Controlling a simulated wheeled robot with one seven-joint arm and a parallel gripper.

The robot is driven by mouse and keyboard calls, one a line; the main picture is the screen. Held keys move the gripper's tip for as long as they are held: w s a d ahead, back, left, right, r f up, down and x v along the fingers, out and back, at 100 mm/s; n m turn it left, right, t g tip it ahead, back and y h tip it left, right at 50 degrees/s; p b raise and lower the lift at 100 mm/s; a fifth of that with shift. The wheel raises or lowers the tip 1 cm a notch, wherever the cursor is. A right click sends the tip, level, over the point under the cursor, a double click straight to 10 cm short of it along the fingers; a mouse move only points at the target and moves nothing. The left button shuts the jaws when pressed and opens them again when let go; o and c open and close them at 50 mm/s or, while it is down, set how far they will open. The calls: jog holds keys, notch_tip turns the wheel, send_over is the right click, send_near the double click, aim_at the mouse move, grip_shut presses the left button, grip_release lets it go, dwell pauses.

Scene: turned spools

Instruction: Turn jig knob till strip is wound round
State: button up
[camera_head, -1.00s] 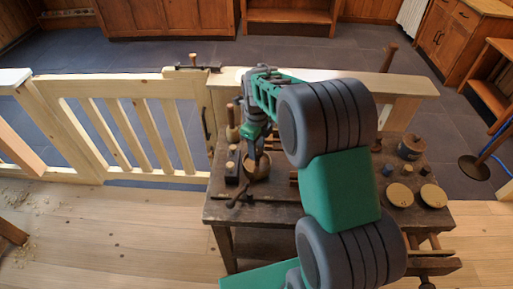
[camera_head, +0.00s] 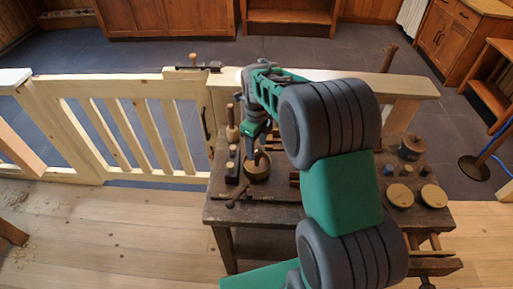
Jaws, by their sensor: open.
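My green and grey arm reaches over a dark workbench (camera_head: 285,213). My gripper (camera_head: 251,150) points down at a round wooden piece (camera_head: 258,172) on the bench's left half. Its fingers are small and dark here, and they are apart. I cannot tell whether they touch anything. A small upright peg shows at the round piece, close beside the fingers; I cannot tell whether it is the jig knob. I cannot make out a strip.
A dark block (camera_head: 233,172) and a turned wooden tool (camera_head: 232,130) stand left of the round piece. Two pale-topped round pieces (camera_head: 400,195) (camera_head: 433,195) and a dark pot (camera_head: 411,147) sit at the bench's right. A slatted wooden gate (camera_head: 130,130) runs left of the bench.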

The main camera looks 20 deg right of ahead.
notch_tip(320, 180, up, 6)
jog(key=shift+r, duration=0.25)
jog(key=shift+s+r+n, duration=0.2)
jog(key=shift+n, duration=0.1)
jog(key=s+a+r+n+t, duration=0.1)
jog(key=s+n+t, duration=0.2)
jog(key=s+n, duration=1.6)
jog(key=n, duration=0.7)
jog(key=shift+r+n, duration=0.4)
jog(key=shift+s, duration=0.1)
